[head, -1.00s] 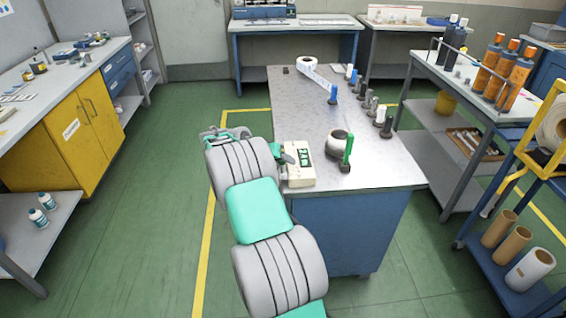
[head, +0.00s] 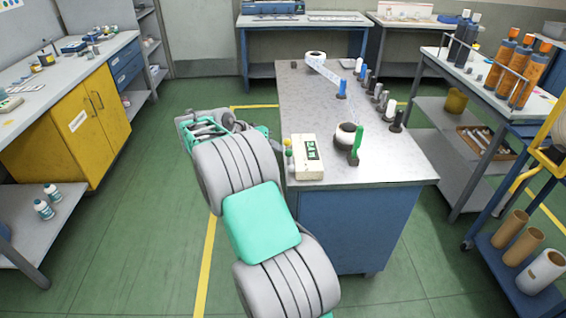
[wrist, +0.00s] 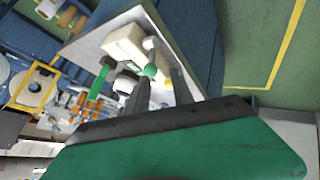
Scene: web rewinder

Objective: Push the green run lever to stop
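A cream control box (head: 309,157) with a green display stands on the near left of the metal bench (head: 315,105). Small coloured knobs (head: 288,146) show at its left side. In the wrist view, a green ball knob (wrist: 150,70) shows beside the box (wrist: 124,42), just beyond my fingertips. A separate green upright post (head: 356,145) stands right of the box; it also shows in the wrist view (wrist: 104,68). My gripper (wrist: 160,76) has its two dark fingers apart with nothing clearly held. Contact with the knob cannot be told. In the head view my arm mostly hides the gripper.
A white roll (head: 346,135) stands beside the green post. A paper roll (head: 315,57) and several dark, blue and white pegs line the bench. A cart with orange bottles (head: 520,75) is at right.

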